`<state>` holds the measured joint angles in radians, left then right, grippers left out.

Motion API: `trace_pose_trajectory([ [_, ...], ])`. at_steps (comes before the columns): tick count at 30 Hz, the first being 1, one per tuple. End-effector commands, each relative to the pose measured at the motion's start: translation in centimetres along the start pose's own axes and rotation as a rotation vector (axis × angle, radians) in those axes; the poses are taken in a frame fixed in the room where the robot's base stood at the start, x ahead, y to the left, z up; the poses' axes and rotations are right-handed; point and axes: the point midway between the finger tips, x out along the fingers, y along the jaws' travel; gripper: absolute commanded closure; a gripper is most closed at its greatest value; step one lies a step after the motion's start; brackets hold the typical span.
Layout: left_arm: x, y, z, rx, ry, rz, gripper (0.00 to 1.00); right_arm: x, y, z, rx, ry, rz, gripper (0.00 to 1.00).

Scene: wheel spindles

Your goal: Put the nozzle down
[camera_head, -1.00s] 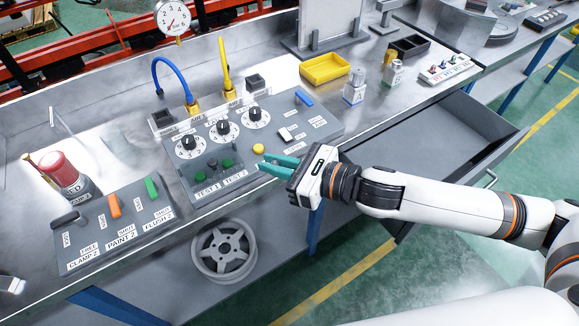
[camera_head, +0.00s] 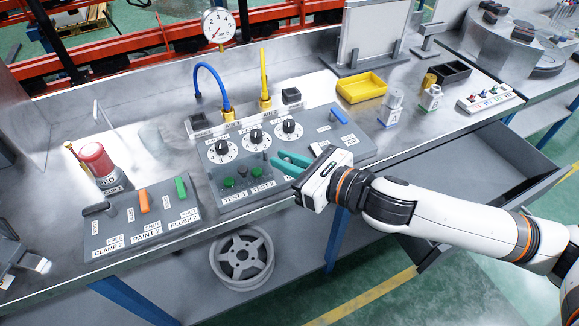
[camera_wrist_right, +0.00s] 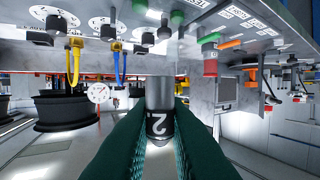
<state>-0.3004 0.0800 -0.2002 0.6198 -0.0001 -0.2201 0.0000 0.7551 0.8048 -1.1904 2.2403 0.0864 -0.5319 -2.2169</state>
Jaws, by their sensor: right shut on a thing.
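My right gripper (camera_head: 278,161) reaches in from the right, over the right part of the sloped control panel (camera_head: 245,192). Its teal fingers point left. In the right wrist view its two dark green fingers (camera_wrist_right: 160,125) close on a grey cylinder with a black band marked 2, which I take to be the nozzle (camera_wrist_right: 159,93). The nozzle is upright in that view, below the panel's knobs. In the head view the nozzle is too small or hidden to tell clearly. Whether it touches the panel I cannot tell. My left gripper is out of view.
Dial knobs (camera_head: 256,137) and green buttons (camera_head: 229,183) are close to the fingers. A second panel with coloured switches (camera_head: 143,200) is at the left. A yellow tray (camera_head: 361,88) and small bottles (camera_head: 390,108) stand behind. An open drawer (camera_head: 480,165) is at the right.

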Motion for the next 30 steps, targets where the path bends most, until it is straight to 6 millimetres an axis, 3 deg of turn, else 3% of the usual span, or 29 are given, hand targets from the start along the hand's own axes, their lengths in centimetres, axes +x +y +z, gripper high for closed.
trace_pose_trajectory([
  [30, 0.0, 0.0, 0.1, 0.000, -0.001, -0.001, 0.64, 0.7, 0.0, -7.8, 0.159, 0.005, 0.788, 1.00],
])
